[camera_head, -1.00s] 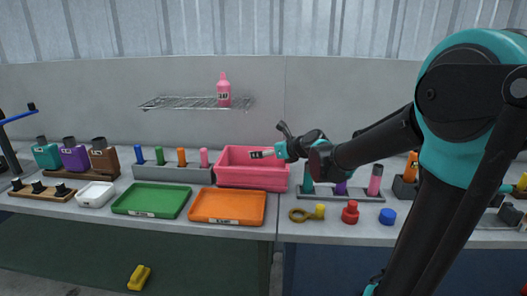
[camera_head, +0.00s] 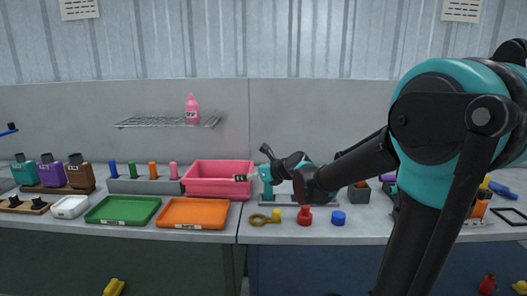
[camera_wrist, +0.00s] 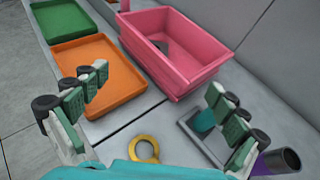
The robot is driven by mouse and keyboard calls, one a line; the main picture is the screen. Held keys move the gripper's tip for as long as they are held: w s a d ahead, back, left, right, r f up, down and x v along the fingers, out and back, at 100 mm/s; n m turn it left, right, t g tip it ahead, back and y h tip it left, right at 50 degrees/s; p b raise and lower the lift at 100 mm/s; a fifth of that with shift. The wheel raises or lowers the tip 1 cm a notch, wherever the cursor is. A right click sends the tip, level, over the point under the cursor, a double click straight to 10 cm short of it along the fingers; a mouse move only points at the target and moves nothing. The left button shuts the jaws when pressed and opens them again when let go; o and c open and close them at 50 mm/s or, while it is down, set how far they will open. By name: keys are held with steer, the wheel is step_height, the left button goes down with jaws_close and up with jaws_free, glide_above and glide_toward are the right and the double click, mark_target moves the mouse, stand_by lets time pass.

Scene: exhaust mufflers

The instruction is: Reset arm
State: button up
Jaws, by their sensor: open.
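My gripper (camera_wrist: 160,115) is open and empty in the wrist view, its two green-padded fingers spread wide above the counter. In the head view my gripper (camera_head: 242,177) is in front of the right part of the pink bin (camera_head: 205,188). The bin also shows beyond the fingers in the wrist view (camera_wrist: 180,60). My arm reaches in from the right and hides part of the counter and the holder behind it.
An orange tray (camera_head: 190,213) and a green tray (camera_head: 122,210) lie left of the gripper. A yellow ring-ended piece (camera_head: 262,219), a red piece (camera_head: 305,216) and a blue cap (camera_head: 338,218) stand near the front edge. A wire shelf (camera_head: 165,122) bears a pink bottle (camera_head: 192,110).

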steer(key=s+d+f+n+g+h, duration=0.2)
steer(key=s+d+f+n+h, duration=0.2)
steer(key=s+d+f+n, duration=0.7)
steer(key=s+d+f+n+g+h, duration=0.3)
steer(key=s+d+f+n+h, duration=0.2)
steer(key=s+d+f+n, duration=0.5)
steer(key=s+d+n, duration=0.3)
steer(key=s+n, duration=0.2)
steer(key=s, duration=0.1)
steer(key=shift+f+n+g, duration=0.3)
steer(key=shift+f+n, duration=0.1)
